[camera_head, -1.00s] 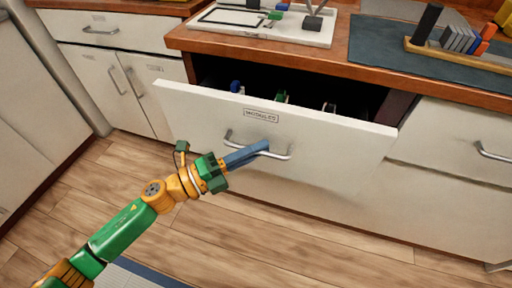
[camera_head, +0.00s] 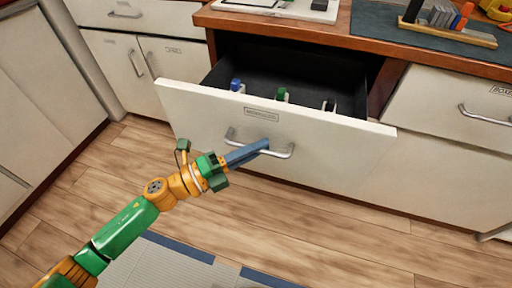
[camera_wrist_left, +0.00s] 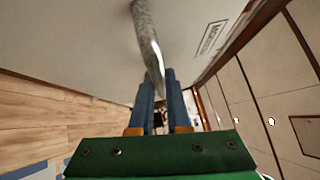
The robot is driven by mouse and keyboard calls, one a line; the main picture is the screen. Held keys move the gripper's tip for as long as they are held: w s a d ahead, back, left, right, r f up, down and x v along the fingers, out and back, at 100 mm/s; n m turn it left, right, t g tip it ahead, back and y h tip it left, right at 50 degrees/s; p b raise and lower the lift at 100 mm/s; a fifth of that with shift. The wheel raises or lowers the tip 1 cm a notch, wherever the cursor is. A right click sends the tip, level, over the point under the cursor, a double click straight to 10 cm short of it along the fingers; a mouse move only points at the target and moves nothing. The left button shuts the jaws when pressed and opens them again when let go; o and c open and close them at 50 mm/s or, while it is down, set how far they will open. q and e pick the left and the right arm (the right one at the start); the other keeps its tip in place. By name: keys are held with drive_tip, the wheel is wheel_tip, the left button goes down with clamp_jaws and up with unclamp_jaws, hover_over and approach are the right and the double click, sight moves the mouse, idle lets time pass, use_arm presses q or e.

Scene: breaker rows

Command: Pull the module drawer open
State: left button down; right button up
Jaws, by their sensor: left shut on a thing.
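The module drawer (camera_head: 330,150) is a white front with a "MODULES" label, and it stands well out from the counter. Inside it I see a blue module (camera_head: 236,85), a green module (camera_head: 281,94) and a white-and-black module (camera_head: 329,104) just behind the front. My left gripper (camera_head: 262,146) is shut on the drawer's silver bar handle (camera_head: 281,153). In the left wrist view the blue fingers (camera_wrist_left: 158,98) lie on both sides of the handle (camera_wrist_left: 148,40). My right gripper is not in view.
The wooden counter (camera_head: 290,33) above carries a white tray (camera_head: 300,12), a dark mat (camera_head: 375,35) and a wooden rack (camera_head: 450,33) with grey and orange pieces. Closed cabinets flank the drawer. The wood floor (camera_head: 330,225) in front is clear, with a grey-blue mat (camera_head: 190,265) below my arm.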

use_arm(q)
drive_tip(key=shift+w, duration=0.1)
drive_tip(key=c, duration=1)
unclamp_jaws()
drive_tip(key=shift+o, duration=0.6)
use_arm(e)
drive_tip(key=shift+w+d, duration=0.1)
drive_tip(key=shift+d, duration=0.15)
use_arm(q)
drive_tip(key=r+b+v, duration=0.1)
drive_tip(key=v, duration=0.6)
drive_tip(key=shift+f, duration=0.5)
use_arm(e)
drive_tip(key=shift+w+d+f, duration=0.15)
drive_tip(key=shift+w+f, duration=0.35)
